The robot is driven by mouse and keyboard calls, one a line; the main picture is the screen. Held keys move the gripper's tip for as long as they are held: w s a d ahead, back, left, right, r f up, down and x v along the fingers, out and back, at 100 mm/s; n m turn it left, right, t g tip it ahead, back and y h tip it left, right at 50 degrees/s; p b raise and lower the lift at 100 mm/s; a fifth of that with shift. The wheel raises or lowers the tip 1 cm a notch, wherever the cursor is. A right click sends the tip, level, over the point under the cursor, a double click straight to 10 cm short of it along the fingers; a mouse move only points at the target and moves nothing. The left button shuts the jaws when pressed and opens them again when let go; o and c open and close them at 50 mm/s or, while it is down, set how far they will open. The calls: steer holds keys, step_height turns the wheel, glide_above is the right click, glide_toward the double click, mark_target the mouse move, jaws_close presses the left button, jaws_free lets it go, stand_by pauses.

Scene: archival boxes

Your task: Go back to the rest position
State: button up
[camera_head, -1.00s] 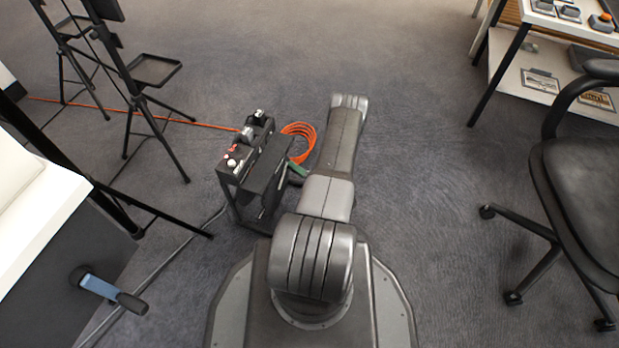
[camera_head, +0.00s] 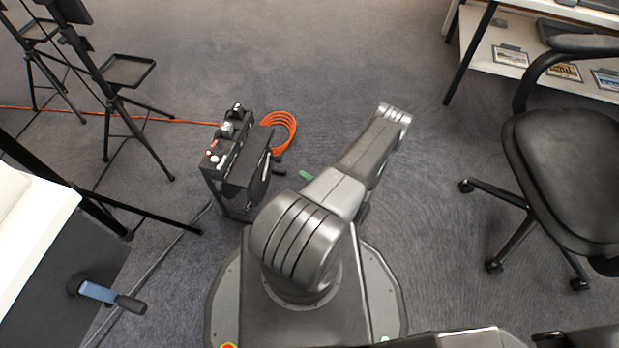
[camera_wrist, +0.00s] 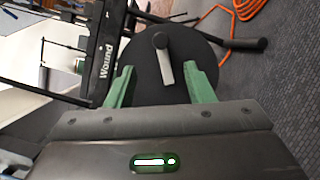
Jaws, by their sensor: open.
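My gripper (camera_wrist: 160,82) shows in the wrist view with two green fingers spread apart and nothing held between them. Beyond the fingers is a dark round disc (camera_wrist: 146,74) with a grey lever on it; I cannot tell how far away it is. In the head view a small green piece that looks like a fingertip (camera_head: 305,175) shows beside my arm; the rest of my gripper is hidden there. My arm reaches up and to the right over the carpet.
A black stand with controls (camera_head: 222,150) is close to the left of my arm, with an orange cable coil (camera_head: 281,128) behind it. Black tripod stands (camera_head: 128,72) are farther left. A black office chair (camera_head: 570,165) is at right. Carpet between arm and chair is clear.

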mark_target(279, 159)
steer(key=shift+s+d, duration=0.2)
steer(key=shift+d, duration=0.05)
stand_by(0.5)
steer(key=shift+b+x, duration=1.6)
steer(key=shift+x, duration=5.3)
steer(key=shift+f, duration=0.15)
steer(key=r+p+v, duration=0.1)
steer(key=p+v, duration=0.2)
steer(key=v, duration=1.1)
steer(key=b+x, duration=0.1)
steer(key=x, duration=0.3)
steer(key=b+x, duration=0.1)
steer(key=x, duration=0.4)
steer(key=f+b+x, duration=0.1)
steer(key=x, duration=0.4)
steer(key=shift+w+f+m+h, duration=0.3)
steer(key=shift+f+m, duration=0.25)
steer(key=shift+m, duration=0.35)
steer(key=shift+d+r, duration=0.1)
